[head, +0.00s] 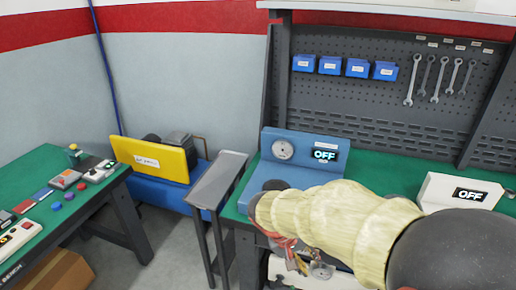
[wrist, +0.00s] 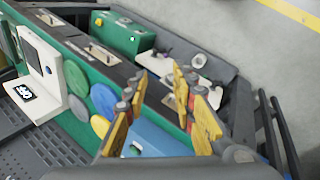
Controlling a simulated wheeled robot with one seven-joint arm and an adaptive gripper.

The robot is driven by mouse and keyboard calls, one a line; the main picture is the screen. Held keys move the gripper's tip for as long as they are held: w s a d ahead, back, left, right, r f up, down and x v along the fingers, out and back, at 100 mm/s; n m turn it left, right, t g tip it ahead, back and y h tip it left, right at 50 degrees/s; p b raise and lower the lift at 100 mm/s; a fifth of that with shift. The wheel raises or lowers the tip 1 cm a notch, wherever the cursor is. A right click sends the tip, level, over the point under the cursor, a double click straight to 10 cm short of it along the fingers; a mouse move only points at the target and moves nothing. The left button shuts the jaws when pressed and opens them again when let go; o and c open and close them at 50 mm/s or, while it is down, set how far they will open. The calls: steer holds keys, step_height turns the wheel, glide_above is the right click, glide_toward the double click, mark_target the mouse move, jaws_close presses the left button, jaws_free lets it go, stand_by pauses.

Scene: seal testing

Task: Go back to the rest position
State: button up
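My gripper (wrist: 163,108) shows in the wrist view with its yellow-padded fingers spread and a clear gap between them. It is open, and nothing shows between the fingers. In the head view my arm reaches in from the lower right over the green bench (head: 385,178), and its cream-sleeved links hide much of the bench front. The finger ends cannot be made out clearly there. A blue tester (head: 310,150) with a round dial and an "OFF" display stands behind my arm. Blue casing (wrist: 160,138) also shows beyond the fingers in the wrist view.
A white "OFF" box (head: 459,193) stands on the bench at right, near my arm. A pegboard (head: 385,100) with wrenches and blue bins stands behind. A narrow grey stand (head: 217,180) is left of the bench. Another green table (head: 40,165) holds small devices at far left.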

steer(key=s+d+r+t+y+p, duration=0.1)
steer(key=s+d+r+t+y, duration=0.1)
steer(key=s+r, duration=0.6)
steer(key=s+d+r+m+t+y+p, duration=0.1)
steer(key=s+d+r+t+y, duration=0.1)
steer(key=s+r, duration=0.6)
steer(key=shift+d+r+t+y, duration=0.25)
steer(key=shift+r+t+y, duration=0.2)
steer(key=shift+y, duration=0.45)
